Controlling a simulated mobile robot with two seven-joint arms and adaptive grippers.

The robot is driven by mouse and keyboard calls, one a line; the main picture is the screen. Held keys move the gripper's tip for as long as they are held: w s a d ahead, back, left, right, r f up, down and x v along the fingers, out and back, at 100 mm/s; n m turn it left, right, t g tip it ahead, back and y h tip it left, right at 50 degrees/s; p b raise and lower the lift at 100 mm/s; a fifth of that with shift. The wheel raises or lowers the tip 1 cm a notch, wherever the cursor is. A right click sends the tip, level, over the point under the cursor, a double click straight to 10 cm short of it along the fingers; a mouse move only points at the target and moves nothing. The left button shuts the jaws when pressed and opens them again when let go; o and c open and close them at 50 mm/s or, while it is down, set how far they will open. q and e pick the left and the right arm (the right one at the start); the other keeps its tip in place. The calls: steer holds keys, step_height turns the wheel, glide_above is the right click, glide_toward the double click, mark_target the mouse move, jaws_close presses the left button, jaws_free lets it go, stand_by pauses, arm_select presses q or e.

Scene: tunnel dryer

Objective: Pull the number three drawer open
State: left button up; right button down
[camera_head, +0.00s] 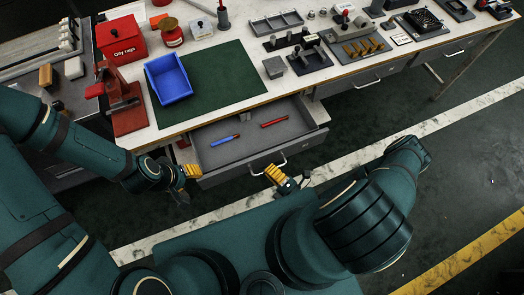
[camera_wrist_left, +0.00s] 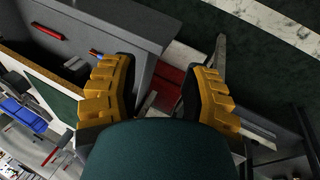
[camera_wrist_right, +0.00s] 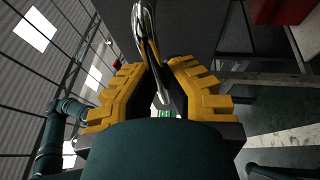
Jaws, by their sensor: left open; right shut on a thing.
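The grey drawer (camera_head: 226,164) under the left part of the bench stands pulled out, and I cannot read a number on it. Its metal handle (camera_head: 268,164) is on the front panel. My right gripper (camera_head: 277,174) is at this handle. In the right wrist view the shiny handle (camera_wrist_right: 147,35) runs between the yellow fingers, which are shut on it. My left gripper (camera_head: 187,176) is open and empty by the drawer's front left corner. In the left wrist view its fingers (camera_wrist_left: 157,90) are apart, with the drawer's grey wall (camera_wrist_left: 130,25) beyond.
A blue screwdriver-like tool (camera_head: 224,140) and a red one (camera_head: 273,123) lie in the drawer. On the bench are a blue bin (camera_head: 168,79), a green mat (camera_head: 222,82), a red rag box (camera_head: 122,39) and fixtures. Other closed drawers (camera_head: 367,84) are to the right.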

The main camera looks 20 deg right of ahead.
steer(key=shift+s, duration=2.9)
steer(key=c, duration=1)
jaws_free()
steer(key=v, duration=1.2)
